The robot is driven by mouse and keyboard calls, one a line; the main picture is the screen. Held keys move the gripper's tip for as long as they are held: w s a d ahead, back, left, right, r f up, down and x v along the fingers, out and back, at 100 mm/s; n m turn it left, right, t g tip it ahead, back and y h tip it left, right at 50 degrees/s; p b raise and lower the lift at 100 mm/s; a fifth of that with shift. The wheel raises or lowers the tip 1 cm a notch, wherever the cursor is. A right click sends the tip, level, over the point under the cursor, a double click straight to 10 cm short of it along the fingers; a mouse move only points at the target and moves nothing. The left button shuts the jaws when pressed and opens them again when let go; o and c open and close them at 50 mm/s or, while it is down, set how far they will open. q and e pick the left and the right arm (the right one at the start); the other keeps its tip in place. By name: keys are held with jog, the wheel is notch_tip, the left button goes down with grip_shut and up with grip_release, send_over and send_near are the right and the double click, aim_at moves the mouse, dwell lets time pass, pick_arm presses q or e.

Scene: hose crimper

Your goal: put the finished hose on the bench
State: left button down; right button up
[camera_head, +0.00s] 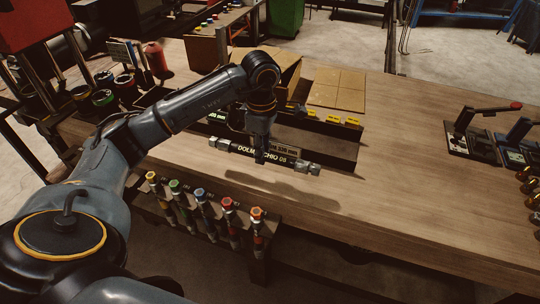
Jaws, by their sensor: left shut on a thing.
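The finished hose (283,159) is short and dark, with white lettering and metal fittings at both ends. My left gripper (261,155) is shut on it near the middle, from above. The hose is nearly level, its right end slightly lower in the picture. It is over the wooden bench (420,205), in front of a low holder with yellow tags. A shadow lies on the bench to its lower right, so it seems to be raised. The fingertips are partly hidden against the dark hose. My right gripper is not in view.
Several colour-topped tools (203,205) hang along the bench's front edge. Lever devices (477,140) stand at the right. A red machine (35,25) is at the left. The bench's middle right is clear.

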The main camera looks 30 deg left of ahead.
aim_at(270, 170)
pick_arm(q)
jog(key=shift+w+d+f, duration=0.2)
jog(key=shift+w+f, duration=0.7)
jog(key=shift+f, duration=0.05)
jog(key=shift+w+f+p, duration=0.4)
jog(key=shift+f, duration=0.1)
notch_tip(270, 170, down, 2)
jog(key=shift+d+f+p, duration=0.1)
jog(key=shift+p, duration=0.8)
jog(key=shift+f, duration=0.6)
jog(key=c, duration=1.2)
grip_release()
jog(key=shift+f, duration=0.1)
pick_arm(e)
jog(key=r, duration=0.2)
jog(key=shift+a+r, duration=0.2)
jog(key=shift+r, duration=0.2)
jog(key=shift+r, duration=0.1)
